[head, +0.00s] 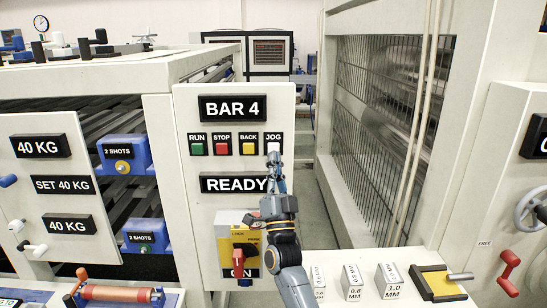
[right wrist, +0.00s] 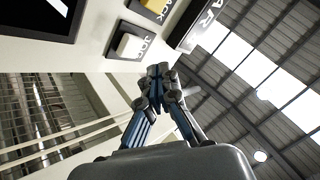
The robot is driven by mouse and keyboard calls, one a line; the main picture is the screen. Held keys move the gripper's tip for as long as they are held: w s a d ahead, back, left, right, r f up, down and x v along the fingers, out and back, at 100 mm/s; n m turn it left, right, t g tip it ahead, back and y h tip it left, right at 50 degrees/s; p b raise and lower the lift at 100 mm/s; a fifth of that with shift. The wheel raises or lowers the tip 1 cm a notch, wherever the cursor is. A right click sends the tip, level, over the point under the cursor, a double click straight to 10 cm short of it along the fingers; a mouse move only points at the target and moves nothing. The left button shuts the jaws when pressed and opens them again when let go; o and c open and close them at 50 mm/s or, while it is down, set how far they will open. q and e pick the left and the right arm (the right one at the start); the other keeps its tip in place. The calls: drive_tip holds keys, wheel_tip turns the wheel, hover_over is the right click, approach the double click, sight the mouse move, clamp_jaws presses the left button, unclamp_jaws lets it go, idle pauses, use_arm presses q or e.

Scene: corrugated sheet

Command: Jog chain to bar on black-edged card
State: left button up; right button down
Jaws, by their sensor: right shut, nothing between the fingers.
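A pale control panel (head: 185,105) faces me in the head view, with a black-framed sign reading BAR 4 (head: 232,108). The white JOG button (head: 273,148) is at the right end of its button row. My right gripper (head: 273,158) is shut and empty, its tips pointing up at the button's lower edge. In the right wrist view, the JOG button (right wrist: 130,45) shows to the left of the shut fingertips (right wrist: 160,70), with a visible offset; contact cannot be told. I cannot make out the chain or clearly identify a black-edged card. My left gripper is not in view.
RUN (head: 197,149), STOP (head: 222,149) and BACK (head: 248,149) buttons sit left of JOG. Below are a READY sign (head: 221,183) and a red rotary switch (head: 243,255) at ON. A wire guard (head: 375,120) stands right; thickness blocks (head: 390,280) lie in front.

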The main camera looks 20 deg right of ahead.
sight(274, 148)
drive_tip(key=shift+w+d+b, duration=0.15)
drive_tip(key=shift+w+b, duration=0.15)
drive_tip(key=shift+w, duration=0.25)
drive_tip(key=shift+w+d+b, duration=0.15)
drive_tip(key=shift+w+b, duration=0.1)
drive_tip(key=shift+w, duration=0.3)
idle(0.6)
drive_tip(key=shift+w+d+b, duration=0.15)
drive_tip(key=shift+w+b, duration=0.2)
drive_tip(key=shift+w, duration=0.05)
drive_tip(key=shift+w+d+b, duration=0.1)
drive_tip(key=shift+w+b, duration=0.25)
drive_tip(key=shift+b, duration=0.05)
idle(0.6)
idle(0.3)
drive_tip(key=shift+s+a+p, duration=0.25)
drive_tip(key=shift+s+p, duration=0.35)
drive_tip(key=shift+s, duration=0.2)
